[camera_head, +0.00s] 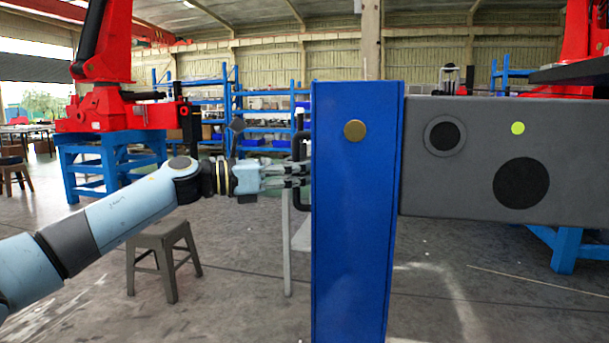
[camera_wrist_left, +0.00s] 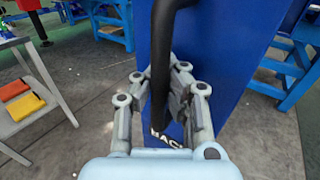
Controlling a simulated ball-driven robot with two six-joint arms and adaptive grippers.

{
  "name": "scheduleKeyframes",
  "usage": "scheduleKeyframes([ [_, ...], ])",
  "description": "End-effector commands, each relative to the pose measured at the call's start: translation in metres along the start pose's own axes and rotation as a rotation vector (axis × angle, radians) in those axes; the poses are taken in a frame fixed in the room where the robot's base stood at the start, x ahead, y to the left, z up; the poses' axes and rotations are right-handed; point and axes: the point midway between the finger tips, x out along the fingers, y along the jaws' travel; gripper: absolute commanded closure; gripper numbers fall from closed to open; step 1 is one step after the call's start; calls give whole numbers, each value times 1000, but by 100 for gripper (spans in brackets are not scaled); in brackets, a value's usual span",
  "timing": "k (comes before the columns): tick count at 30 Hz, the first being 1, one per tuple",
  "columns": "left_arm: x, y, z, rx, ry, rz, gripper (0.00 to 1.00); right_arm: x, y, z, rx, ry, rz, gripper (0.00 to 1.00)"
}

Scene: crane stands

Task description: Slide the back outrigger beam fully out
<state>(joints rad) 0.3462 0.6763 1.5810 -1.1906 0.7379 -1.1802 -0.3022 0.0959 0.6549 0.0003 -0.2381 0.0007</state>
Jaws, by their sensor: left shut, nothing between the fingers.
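A tall blue upright piece (camera_head: 355,230) with a brass-coloured disc stands in the middle of the head view. A black handle (camera_head: 299,150) is on its left side. A grey box-like body (camera_head: 470,195) adjoins the blue piece on the right; I cannot tell where the beam itself begins. My left gripper (camera_head: 298,176) is shut at the handle, its fingers (camera_wrist_left: 170,95) beside the bar, holding nothing. My right gripper is out of view.
A grey stool (camera_head: 165,255) stands on the floor below my left arm. A light table (camera_wrist_left: 30,115) with orange and yellow items is at the left in the wrist view. Blue shelves (camera_head: 260,115) and red machines on blue stands are behind.

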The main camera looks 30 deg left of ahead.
Motion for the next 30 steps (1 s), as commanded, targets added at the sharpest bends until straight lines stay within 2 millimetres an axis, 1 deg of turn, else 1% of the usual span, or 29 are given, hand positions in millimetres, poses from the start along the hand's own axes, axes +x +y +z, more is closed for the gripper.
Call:
scheduleKeyframes([
  [2,-2,3,0,1,5,6,99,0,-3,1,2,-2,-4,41],
  [9,-2,3,0,1,4,6,68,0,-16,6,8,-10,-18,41],
  [10,-2,2,0,1,4,5,64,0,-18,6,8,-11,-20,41],
  [11,-2,2,0,1,3,5,62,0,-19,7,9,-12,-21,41],
  [16,-1,2,0,1,2,4,62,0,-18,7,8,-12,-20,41],
  [18,-2,2,0,2,2,4,62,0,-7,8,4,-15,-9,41],
  [22,-10,2,-1,4,5,5,62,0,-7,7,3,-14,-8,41],
  [26,-33,2,-2,2,10,5,62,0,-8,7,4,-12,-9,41],
  [30,-62,2,-2,2,12,5,62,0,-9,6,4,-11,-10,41],
])
